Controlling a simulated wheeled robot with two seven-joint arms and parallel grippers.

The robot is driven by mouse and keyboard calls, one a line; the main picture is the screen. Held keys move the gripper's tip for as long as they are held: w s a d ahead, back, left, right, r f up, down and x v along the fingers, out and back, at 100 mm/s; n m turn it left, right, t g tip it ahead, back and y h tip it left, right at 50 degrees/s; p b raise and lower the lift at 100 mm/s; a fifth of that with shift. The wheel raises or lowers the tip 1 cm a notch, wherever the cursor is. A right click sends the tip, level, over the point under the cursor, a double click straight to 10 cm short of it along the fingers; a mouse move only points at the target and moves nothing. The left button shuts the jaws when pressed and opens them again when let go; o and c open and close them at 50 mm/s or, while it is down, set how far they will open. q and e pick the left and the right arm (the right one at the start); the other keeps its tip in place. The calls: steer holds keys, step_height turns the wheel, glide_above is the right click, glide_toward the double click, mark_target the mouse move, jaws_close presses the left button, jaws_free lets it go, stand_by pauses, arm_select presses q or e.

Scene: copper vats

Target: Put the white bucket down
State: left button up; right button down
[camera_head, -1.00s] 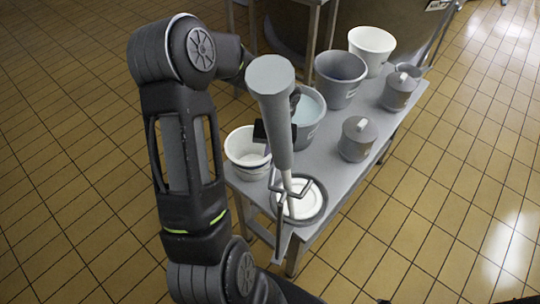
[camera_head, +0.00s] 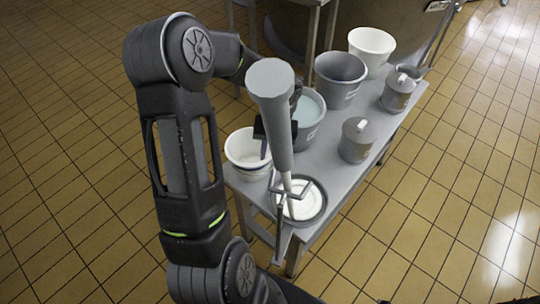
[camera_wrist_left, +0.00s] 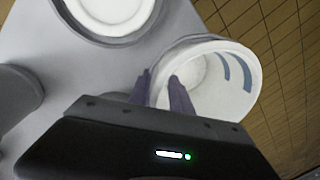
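The white bucket (camera_head: 240,150) is at the near left corner of the grey table. It appears upright, with a second rim-like edge showing below its top. My left gripper (camera_head: 264,148) reaches down at its right side. In the left wrist view the fingers (camera_wrist_left: 160,88) stand apart at the wall of the white bucket (camera_wrist_left: 235,85). One finger is outside and one overlaps its opening, with a gap between them. Contact with the wall is hard to tell. My right gripper is not in view.
The grey table (camera_head: 330,165) also holds a blue-filled bucket (camera_head: 308,112), a grey bucket (camera_head: 340,80), another white bucket (camera_head: 371,46), and lidded cans (camera_head: 356,140). A round vessel with a white disc (camera_head: 306,207) is at the near end. A grey tapered tool (camera_head: 272,100) blocks part of the view.

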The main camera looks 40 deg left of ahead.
arm_select(q)
step_height(320, 180, up, 10)
steer(key=d+p, duration=0.1)
steer(key=shift+w, duration=0.4)
steer(key=shift+o, duration=0.4)
